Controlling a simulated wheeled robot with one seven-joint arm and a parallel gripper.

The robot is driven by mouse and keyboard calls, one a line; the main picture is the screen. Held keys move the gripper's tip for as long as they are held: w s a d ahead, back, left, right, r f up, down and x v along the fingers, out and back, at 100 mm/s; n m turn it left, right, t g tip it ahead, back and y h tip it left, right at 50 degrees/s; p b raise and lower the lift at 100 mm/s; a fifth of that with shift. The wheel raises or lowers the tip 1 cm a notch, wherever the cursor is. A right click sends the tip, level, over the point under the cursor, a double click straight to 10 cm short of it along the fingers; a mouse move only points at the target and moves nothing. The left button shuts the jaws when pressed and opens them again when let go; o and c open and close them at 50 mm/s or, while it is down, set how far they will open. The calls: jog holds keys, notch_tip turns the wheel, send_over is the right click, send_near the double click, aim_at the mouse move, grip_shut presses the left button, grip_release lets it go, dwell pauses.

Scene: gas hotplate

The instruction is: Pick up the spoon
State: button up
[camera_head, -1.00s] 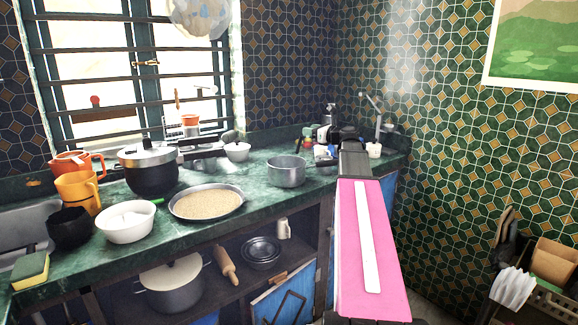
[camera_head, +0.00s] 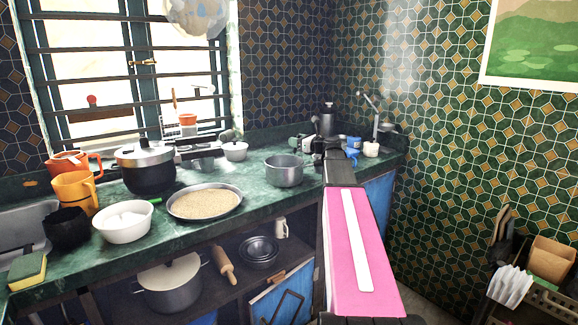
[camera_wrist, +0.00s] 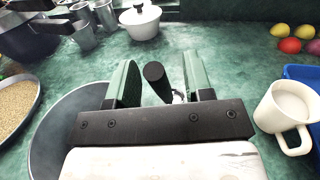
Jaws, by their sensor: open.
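I cannot make out a spoon for certain. A thin green handle (camera_head: 156,201) shows at the rim of the white bowl (camera_head: 122,226) in the head view; what it belongs to is hidden. My gripper (camera_wrist: 161,76) is open above the counter, just right of the grey saucepan (camera_head: 284,172). In the wrist view a black rounded handle (camera_wrist: 155,74) shows between the two green fingers, with a small metal ring beside it. The gripper body hides the handle's lower part. The saucepan (camera_wrist: 52,128) lies at lower left there. The head view shows my gripper (camera_head: 335,150) only partly.
A plate of grain (camera_head: 205,203), a pressure cooker (camera_head: 147,172) and cups stand to the left. A white mug (camera_wrist: 284,108) and a blue tray (camera_wrist: 305,74) are close on the right. A white lidded pot (camera_wrist: 142,22) stands behind. Open counter lies beyond my gripper.

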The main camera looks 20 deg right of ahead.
jog(key=shift+x, duration=0.8)
grip_shut()
jog(key=shift+r, duration=0.15)
